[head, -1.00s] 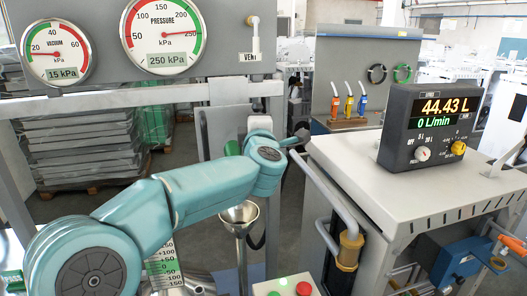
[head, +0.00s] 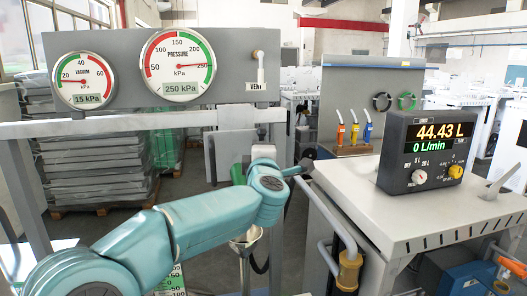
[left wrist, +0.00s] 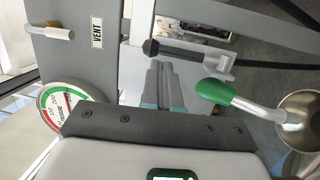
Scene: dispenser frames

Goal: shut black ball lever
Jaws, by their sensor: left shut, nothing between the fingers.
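The black ball lever (left wrist: 152,47) shows in the left wrist view, upper middle. Its dark rod runs right to a pale bracket (left wrist: 222,66). In the head view its dark tip (head: 262,132) seems to show just above my wrist. My left gripper (left wrist: 160,66) is shut and empty, with its fingertips close to the black ball in the picture. I cannot tell if they touch. In the head view my arm hides the fingers. My right gripper is in neither current view.
A green-handled lever (left wrist: 214,91) and a metal funnel (left wrist: 300,112) are close by. The vent valve (head: 260,70) and pressure gauge (head: 177,65) are on the panel above. A cart with a litre display (head: 425,152) stands at right, its tubular handle (head: 325,205) near my wrist.

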